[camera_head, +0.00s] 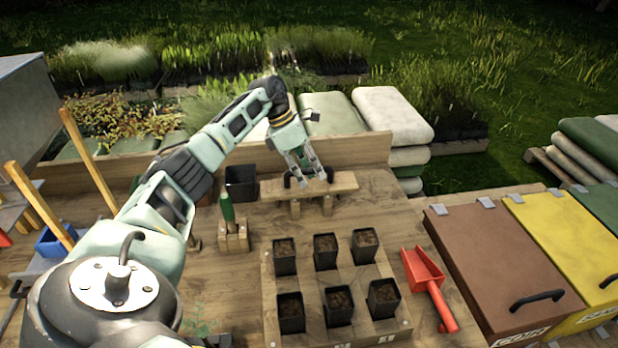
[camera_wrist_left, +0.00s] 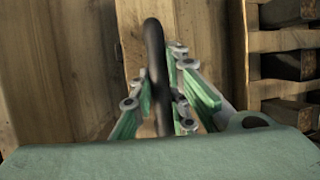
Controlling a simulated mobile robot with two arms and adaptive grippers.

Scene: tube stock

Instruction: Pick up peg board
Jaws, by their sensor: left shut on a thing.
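The peg board (camera_head: 344,183) is a light wooden plank near the back of the bench, with short pegs showing below it and a dark handle on its top. My left gripper (camera_head: 308,178) is over the middle of the plank, pointing down, and is shut on the board's handle. In the left wrist view the black handle (camera_wrist_left: 154,45) runs between the fingers of the left gripper (camera_wrist_left: 160,98), with the board (camera_wrist_left: 208,28) behind it. Whether the pegs touch the bench is hard to tell. My right gripper is not in view.
A wooden tray (camera_head: 355,338) with several black soil pots stands in front. A red scoop (camera_head: 425,272) lies to its right. A green-handled tool (camera_head: 227,207) stands in a wooden block at left, near a black pot (camera_head: 241,183). Brown (camera_head: 490,265) and yellow (camera_head: 565,240) lidded bins are at right.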

